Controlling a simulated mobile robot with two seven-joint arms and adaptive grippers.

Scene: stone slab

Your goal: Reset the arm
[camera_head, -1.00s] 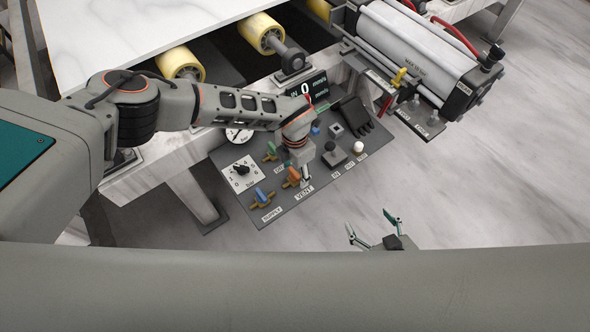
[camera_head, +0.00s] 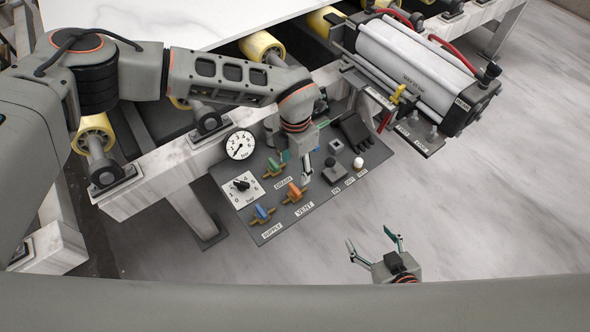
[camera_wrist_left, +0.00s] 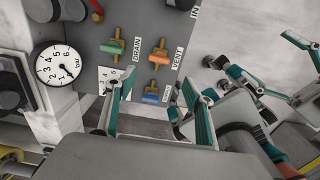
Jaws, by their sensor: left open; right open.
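My left arm comes in from the left in the head view. Its gripper (camera_head: 307,180) hangs over the control panel (camera_head: 225,178), close to the orange VENT valve handle (camera_head: 294,191). In the left wrist view the left gripper (camera_wrist_left: 152,85) has its two teal fingers spread, with nothing between them. The VENT handle also shows beyond the fingers there (camera_wrist_left: 159,55). My right gripper (camera_head: 375,246) is at the lower middle of the head view, open and empty over bare floor. I cannot tell whether the left gripper touches the panel.
The panel carries a blue SUPPLY handle (camera_head: 262,212), a green DRAIN handle (camera_head: 274,165), a dial knob (camera_head: 241,186) and a pressure gauge (camera_head: 240,145). A white slab (camera_head: 170,18) lies on rollers behind. A cylinder unit (camera_head: 415,65) stands at upper right. Floor at right is clear.

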